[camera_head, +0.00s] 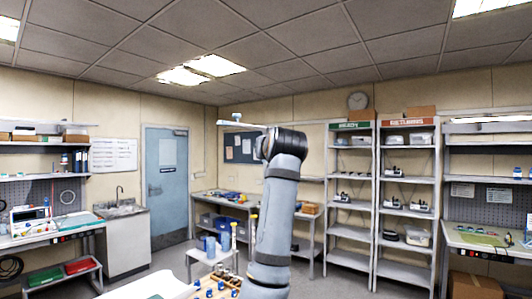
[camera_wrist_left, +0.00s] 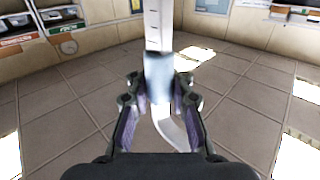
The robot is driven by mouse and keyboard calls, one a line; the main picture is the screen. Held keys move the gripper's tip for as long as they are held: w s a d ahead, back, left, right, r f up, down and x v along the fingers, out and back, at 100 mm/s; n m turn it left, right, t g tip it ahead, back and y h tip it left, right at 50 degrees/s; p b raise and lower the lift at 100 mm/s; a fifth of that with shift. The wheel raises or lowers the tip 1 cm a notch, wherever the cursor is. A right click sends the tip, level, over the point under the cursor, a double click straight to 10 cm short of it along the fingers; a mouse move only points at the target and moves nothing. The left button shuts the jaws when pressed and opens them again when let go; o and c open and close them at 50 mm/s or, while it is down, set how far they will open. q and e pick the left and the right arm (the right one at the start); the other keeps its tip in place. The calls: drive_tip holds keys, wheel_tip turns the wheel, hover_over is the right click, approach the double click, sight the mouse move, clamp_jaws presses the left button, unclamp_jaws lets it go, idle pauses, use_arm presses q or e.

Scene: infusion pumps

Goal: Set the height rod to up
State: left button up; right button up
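In the left wrist view a pale flat rod (camera_wrist_left: 158,22) with dark tick marks runs up from a silver block (camera_wrist_left: 158,78). I take it for the height rod. A curved silver piece (camera_wrist_left: 172,130) hangs below the block. My left gripper (camera_wrist_left: 159,96) has one finger on each side of the block. I see no clear gap at the fingertips, but cannot tell whether they press on it. In the head view an arm of mine rises in the middle; its gripper is hidden behind the wrist. A thin pale bar (camera_head: 242,124) shows left of the wrist. My right gripper is not in view.
A tray (camera_head: 218,286) with several blue-topped items lies at the bottom. Benches and shelving (camera_head: 350,232) line the walls. The air around the raised wrist looks clear.

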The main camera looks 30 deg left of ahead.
use_arm(q)
drive_tip(key=o, duration=0.6)
drive_tip(key=shift+s+d+r, duration=0.35)
drive_tip(key=shift+s+d, duration=0.1)
drive_tip(key=shift+s, duration=0.1)
drive_tip(key=shift+w+a+f, duration=0.15)
drive_tip(key=shift+w, duration=0.05)
drive_tip(key=v, duration=1.2)
drive_tip(key=shift+s, duration=0.1)
